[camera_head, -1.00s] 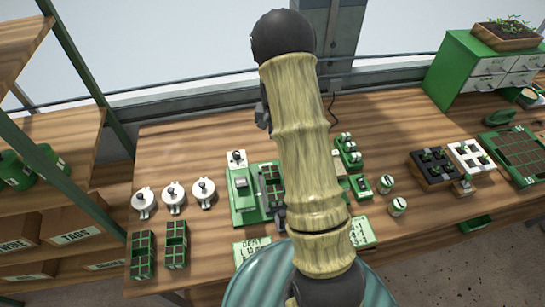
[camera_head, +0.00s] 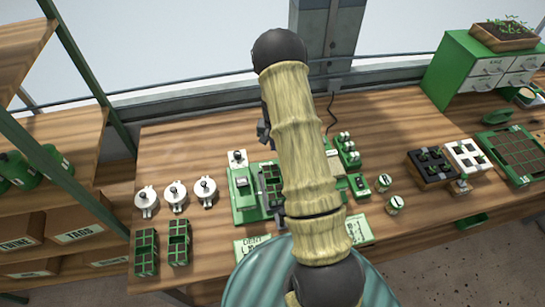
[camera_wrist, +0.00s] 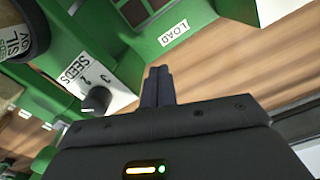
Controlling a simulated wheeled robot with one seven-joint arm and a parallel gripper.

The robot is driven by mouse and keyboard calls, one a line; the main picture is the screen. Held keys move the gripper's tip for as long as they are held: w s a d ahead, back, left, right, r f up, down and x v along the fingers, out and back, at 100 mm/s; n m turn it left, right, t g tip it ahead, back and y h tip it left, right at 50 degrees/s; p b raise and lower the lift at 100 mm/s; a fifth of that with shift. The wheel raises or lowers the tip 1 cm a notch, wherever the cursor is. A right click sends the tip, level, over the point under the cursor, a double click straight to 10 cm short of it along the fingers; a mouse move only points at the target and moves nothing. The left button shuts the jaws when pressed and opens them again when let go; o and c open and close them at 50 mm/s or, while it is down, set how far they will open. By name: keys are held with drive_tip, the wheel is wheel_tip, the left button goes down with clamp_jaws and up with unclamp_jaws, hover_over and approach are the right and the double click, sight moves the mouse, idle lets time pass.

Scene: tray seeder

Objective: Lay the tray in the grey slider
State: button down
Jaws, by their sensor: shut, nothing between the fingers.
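My gripper (camera_wrist: 159,74) is shut and empty in the wrist view, its dark fingers together above the wooden bench. Close by are a white panel (camera_wrist: 97,82) marked SEEDS with a black knob, and a green surface with a LOAD label (camera_wrist: 173,33). In the head view, the green seeder (camera_head: 243,207) stands mid-bench, with a green gridded tray (camera_head: 273,175) at its right, partly hidden by my arm. Two more green celled trays (camera_head: 146,252) (camera_head: 179,242) lie at the front left. I cannot clearly make out the grey slider.
Several white lidded pots (camera_head: 176,194) stand left of the seeder. Small green-and-white jars (camera_head: 384,182), a dark planter (camera_head: 433,168) and a large green tray (camera_head: 515,152) are to the right. Bare bench shows behind the pots.

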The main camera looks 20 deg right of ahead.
wheel_tip(320, 180, down, 4)
drive_tip(key=shift+r+p, duration=0.2)
drive_tip(key=shift+p, duration=0.45)
drive_tip(key=s+a+p, duration=0.1)
drive_tip(key=s+p, duration=0.1)
drive_tip(key=s, duration=0.1)
drive_tip(key=shift+a+r, duration=0.2)
drive_tip(key=shift+a, duration=0.2)
drive_tip(key=shift+s+a+f, duration=0.15)
drive_tip(key=shift+s+a, duration=0.1)
drive_tip(key=shift+s, duration=0.05)
drive_tip(key=shift+a, duration=0.1)
